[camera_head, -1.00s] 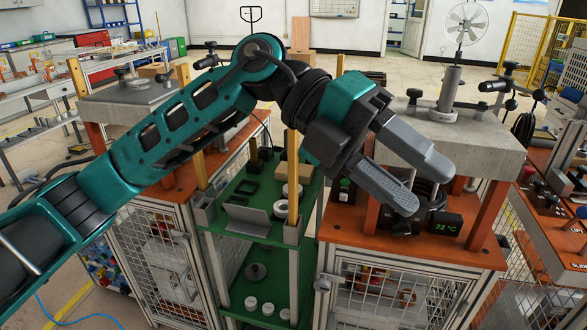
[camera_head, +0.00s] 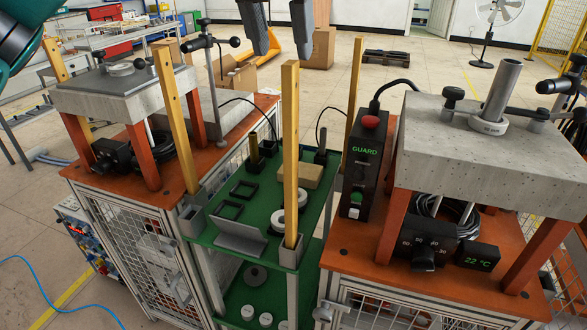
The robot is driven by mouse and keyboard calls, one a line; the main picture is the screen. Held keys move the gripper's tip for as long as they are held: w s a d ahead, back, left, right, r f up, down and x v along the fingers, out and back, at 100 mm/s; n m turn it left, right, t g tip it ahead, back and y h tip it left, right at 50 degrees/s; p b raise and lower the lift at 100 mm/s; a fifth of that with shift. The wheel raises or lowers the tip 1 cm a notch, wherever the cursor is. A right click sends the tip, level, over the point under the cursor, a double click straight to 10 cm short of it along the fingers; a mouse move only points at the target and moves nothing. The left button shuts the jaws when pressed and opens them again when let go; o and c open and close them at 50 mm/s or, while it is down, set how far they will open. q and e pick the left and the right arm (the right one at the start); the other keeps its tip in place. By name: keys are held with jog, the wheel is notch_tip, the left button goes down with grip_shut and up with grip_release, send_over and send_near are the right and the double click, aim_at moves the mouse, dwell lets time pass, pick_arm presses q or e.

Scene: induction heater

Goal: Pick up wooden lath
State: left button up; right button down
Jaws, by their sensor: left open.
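Several upright yellow wooden laths stand at the corners of the green shelf rack. The front right lath (camera_head: 290,150) stands in a grey corner holder. The front left lath (camera_head: 174,120) leans slightly in the picture. A further lath (camera_head: 354,88) stands at the back right, and another lath (camera_head: 56,62) shows at the far left. My left gripper (camera_head: 281,50) comes in at the top edge, with two grey fingers apart and nothing between them. In the picture its fingertips hang just above the top of the front right lath. Its body is out of frame. My right gripper is not in view.
The green shelf (camera_head: 215,232) holds black frames, white rings and a tan block (camera_head: 300,175). A GUARD control box (camera_head: 362,165) with a red button stands to its right. Concrete slabs on orange legs flank the rack, the right slab (camera_head: 440,150) carrying a metal tube.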

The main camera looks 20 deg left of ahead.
aim_at(293, 94)
pick_arm(q)
jog(key=x, duration=0.9)
jog(key=shift+w+d+f, duration=0.15)
jog(key=shift+f, duration=0.1)
grip_shut()
